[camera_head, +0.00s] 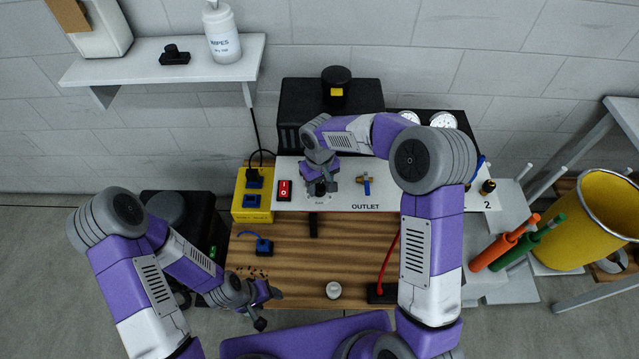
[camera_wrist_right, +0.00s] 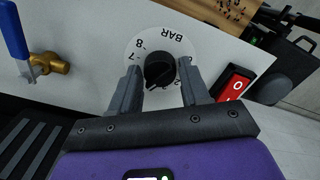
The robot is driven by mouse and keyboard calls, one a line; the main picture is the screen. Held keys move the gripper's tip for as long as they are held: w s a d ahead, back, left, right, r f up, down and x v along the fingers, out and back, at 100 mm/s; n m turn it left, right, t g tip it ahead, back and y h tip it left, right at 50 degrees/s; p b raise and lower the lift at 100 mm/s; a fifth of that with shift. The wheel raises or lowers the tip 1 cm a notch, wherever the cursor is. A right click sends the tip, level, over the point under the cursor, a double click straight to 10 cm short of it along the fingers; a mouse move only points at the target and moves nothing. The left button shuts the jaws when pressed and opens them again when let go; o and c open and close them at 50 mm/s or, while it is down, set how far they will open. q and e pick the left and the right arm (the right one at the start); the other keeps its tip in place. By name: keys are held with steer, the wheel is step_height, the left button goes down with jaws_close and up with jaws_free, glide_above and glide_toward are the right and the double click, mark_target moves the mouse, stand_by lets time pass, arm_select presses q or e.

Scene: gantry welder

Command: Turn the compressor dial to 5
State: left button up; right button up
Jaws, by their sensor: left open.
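The compressor dial is a black knob (camera_wrist_right: 159,71) on a round white scale marked BAR, on the pale panel (camera_head: 403,197). My right gripper (camera_wrist_right: 160,68) is open, with one finger on each side of the knob and small gaps between. In the head view my right gripper (camera_head: 321,187) is over the dial and hides much of it. My left gripper (camera_head: 268,306) is open and empty at the bench's front left.
A red switch (camera_head: 285,190) sits beside the dial, and a brass valve with a blue lever (camera_head: 366,185) on its other side. A yellow socket box (camera_head: 252,194) is at left. A white cap (camera_head: 333,290) lies on the wooden bench top (camera_head: 300,262). A yellow bin (camera_head: 590,220) stands right.

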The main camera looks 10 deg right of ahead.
mark_target(319, 186)
steer(key=shift+o, duration=1.3)
step_height(319, 186, up, 8)
steer(key=shift+f+p, duration=0.2)
steer(key=shift+p, duration=0.5)
